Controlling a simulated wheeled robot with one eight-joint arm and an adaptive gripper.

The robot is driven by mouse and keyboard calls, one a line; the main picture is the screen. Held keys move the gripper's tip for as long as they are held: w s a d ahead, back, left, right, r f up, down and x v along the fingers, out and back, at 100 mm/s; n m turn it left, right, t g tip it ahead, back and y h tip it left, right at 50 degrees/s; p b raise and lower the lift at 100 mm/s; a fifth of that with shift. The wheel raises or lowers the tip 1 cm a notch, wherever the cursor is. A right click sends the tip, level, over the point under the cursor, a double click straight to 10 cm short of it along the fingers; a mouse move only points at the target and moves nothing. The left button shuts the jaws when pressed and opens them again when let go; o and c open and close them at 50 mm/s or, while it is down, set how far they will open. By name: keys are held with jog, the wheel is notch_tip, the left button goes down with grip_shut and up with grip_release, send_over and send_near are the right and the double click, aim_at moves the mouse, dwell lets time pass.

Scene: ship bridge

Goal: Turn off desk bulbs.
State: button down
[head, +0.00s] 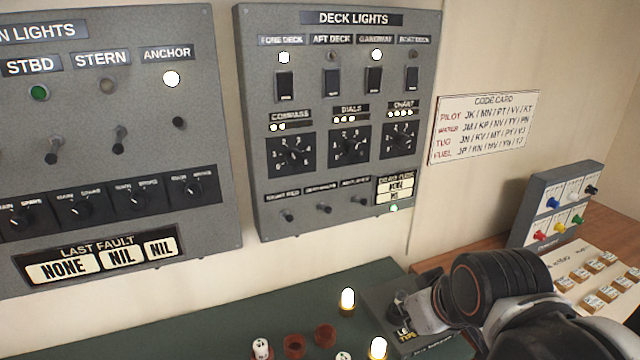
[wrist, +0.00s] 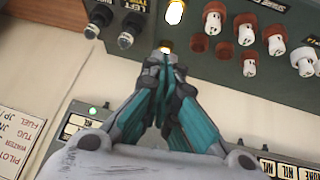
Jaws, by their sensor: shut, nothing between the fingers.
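Two small lit bulbs show on the green desk top in the head view: a far bulb (head: 347,300) near the wall and a near bulb (head: 377,347) at the bottom edge. In the wrist view the near bulb (wrist: 174,12) glows at the top, and the far bulb's glow (wrist: 166,47) shows just beyond my fingertips. My gripper (wrist: 168,62) has its teal fingers closed together with nothing between them. Whether the tips touch the far bulb, I cannot tell. In the head view my wrist hides part of a dark box with black knobs (head: 400,308), which also shows in the wrist view (wrist: 125,40).
White bulbs and red-brown sockets (head: 324,336) stand left of the lit bulbs. The DECK LIGHTS panel (head: 345,215) and a switch panel (head: 215,115) hang on the wall behind. A code card (head: 485,125) and a box of coloured knobs (head: 535,195) are at right.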

jog(key=w+a+r+n+g+p, duration=0.1)
jog(key=w+a+r+n+p, duration=0.6)
jog(key=p, duration=0.9)
jog(key=w+a+r+n+g+y+p, duration=0.1)
jog(key=w+a+r+n+p, duration=0.7)
jog(key=r+p, duration=0.6)
jog(key=w+n+p, duration=0.2)
jog(key=n, duration=0.1)
jog(key=shift+w+a+r+g+p, duration=0.15)
jog(key=shift+w+a+g+p, duration=0.15)
jog(key=shift+g+p, duration=0.1)
jog(key=shift+s, duration=0.15)
jog(key=b, duration=0.5)
send_over(325, 208)
jog(key=s+a, duration=0.4)
notch_tip(325, 208, down, 10)
jog(key=r, duration=0.1)
jog(key=w+d+f, duration=0.2)
jog(key=f, duration=0.1)
jog(key=shift+d+b, duration=0.2)
jog(key=shift+b, duration=0.15)
